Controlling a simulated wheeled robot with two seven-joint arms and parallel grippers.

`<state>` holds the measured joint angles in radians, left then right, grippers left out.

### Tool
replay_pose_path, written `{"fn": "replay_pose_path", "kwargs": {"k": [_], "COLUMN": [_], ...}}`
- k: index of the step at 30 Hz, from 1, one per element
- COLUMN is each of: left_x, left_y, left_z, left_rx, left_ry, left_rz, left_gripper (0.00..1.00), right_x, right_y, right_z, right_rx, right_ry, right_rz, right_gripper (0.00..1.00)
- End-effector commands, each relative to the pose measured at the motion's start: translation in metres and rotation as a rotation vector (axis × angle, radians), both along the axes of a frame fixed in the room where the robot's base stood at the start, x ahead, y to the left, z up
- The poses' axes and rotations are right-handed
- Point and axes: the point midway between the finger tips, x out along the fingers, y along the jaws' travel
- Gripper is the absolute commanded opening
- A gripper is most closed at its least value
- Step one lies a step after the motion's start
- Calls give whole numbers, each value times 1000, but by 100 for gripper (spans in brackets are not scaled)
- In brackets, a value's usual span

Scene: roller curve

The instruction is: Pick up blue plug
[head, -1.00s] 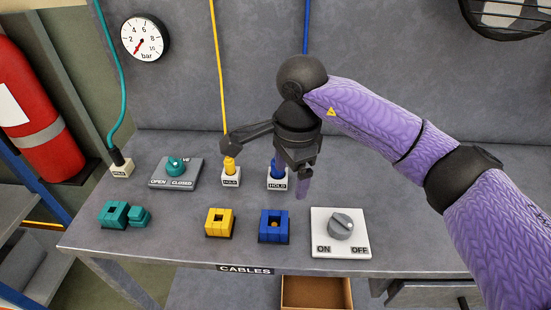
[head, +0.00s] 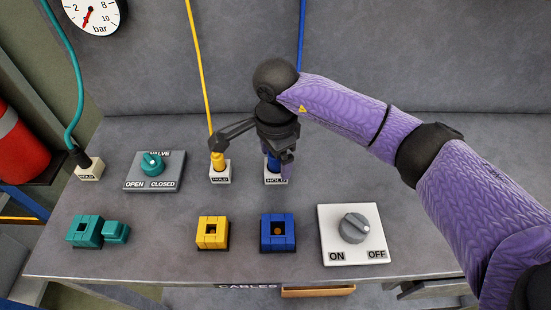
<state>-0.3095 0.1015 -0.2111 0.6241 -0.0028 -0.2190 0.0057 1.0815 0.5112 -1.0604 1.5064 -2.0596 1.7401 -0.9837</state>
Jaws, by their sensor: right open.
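The blue plug (head: 271,163) stands upright in its white holder (head: 275,178) on the table, with the blue cable (head: 302,35) hanging down behind it. My right gripper (head: 280,160) is open and points down over the plug, covering much of it. Whether the fingers touch the plug cannot be told. The left gripper is not in view.
A yellow plug (head: 218,160) stands in a holder just left of my gripper. Blue (head: 278,245), yellow (head: 212,246) and teal (head: 84,231) sockets sit in front. A valve (head: 152,171), an ON/OFF knob (head: 354,228) and a teal cable's holder (head: 90,170) are on the table.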

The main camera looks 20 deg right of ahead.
Motion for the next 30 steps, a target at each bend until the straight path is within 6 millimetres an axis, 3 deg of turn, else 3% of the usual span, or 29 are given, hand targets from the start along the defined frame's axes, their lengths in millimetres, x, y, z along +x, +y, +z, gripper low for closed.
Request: {"fn": "replay_pose_path", "kwargs": {"k": [8,20,27,30], "left_x": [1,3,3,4], "left_y": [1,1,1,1], "left_z": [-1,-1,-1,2], "left_rx": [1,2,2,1], "left_ry": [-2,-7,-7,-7], "left_rz": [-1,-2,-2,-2], "left_gripper": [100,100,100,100], "right_x": [0,0,0,1], "right_y": [0,0,0,0], "right_z": [-6,-5,-5,7], "right_rx": [0,0,0,1], "right_ry": [-2,-2,-2,-4], "right_rz": [0,0,-1,0], "right_gripper": [87,2,0,0]}}
